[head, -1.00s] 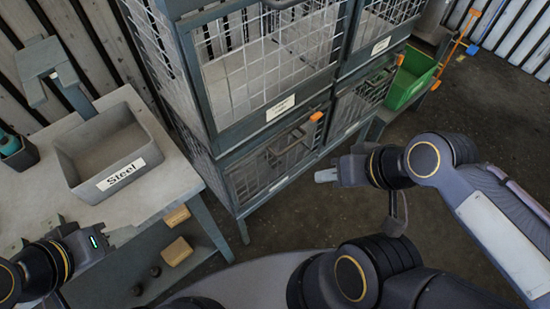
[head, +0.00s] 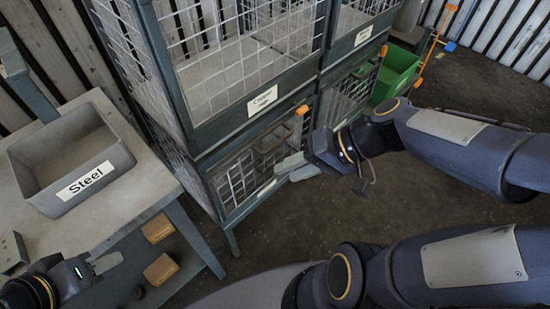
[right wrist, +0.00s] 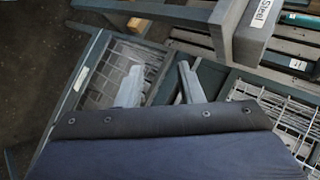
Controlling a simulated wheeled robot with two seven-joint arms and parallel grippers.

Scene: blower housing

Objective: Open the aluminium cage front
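The cage rack has several mesh fronts. The upper left front carries a label (head: 262,100) that seems to read "Copper"; the other labels are too small to read, so I cannot tell which front is the aluminium one. The lower left cage front (head: 237,180) is shut, with a dark bar handle (head: 272,141) and an orange latch piece (head: 302,110) at its top. My right gripper (head: 291,168) is before this front's lower right part. In the right wrist view its two fingers (right wrist: 158,85) are apart, with nothing between them. My left gripper (head: 106,264) is by the bench, its opening unclear.
A grey bin labelled Steel (head: 85,180) stands on the bench (head: 140,200) at left. Tan blocks (head: 160,268) lie on its lower shelf. A green bin (head: 396,75) and an orange-handled tool (head: 432,45) are at back right. The floor before the rack is clear.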

